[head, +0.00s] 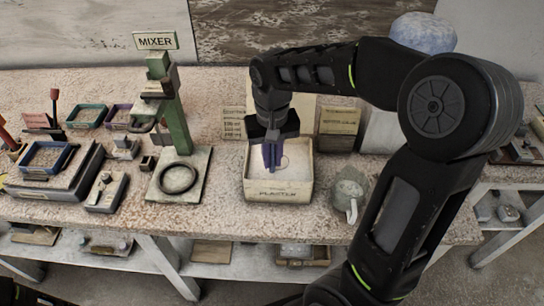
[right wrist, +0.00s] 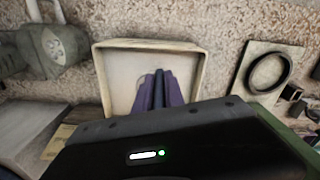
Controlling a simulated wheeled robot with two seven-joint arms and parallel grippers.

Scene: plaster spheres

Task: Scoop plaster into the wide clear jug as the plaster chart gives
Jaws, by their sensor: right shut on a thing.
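A cream box marked PLASTER (head: 278,194) stands on the speckled bench; it also shows in the right wrist view (right wrist: 104,80). My right gripper (head: 272,160) points down into the box and is shut on a thin thing, likely the scoop, mostly hidden by the purple fingers (right wrist: 161,92). A thin loop shows beside the fingers. Cards with writing (head: 340,121) stand behind the box; the text is too small to read. My left gripper is out of view.
A green MIXER stand (head: 178,125) with a dark ring (head: 178,179) on its base stands left of the box. Several small trays (head: 86,116) and a scale-like block (head: 60,178) fill the bench's left. A pale blue sphere (head: 423,33) sits behind my arm.

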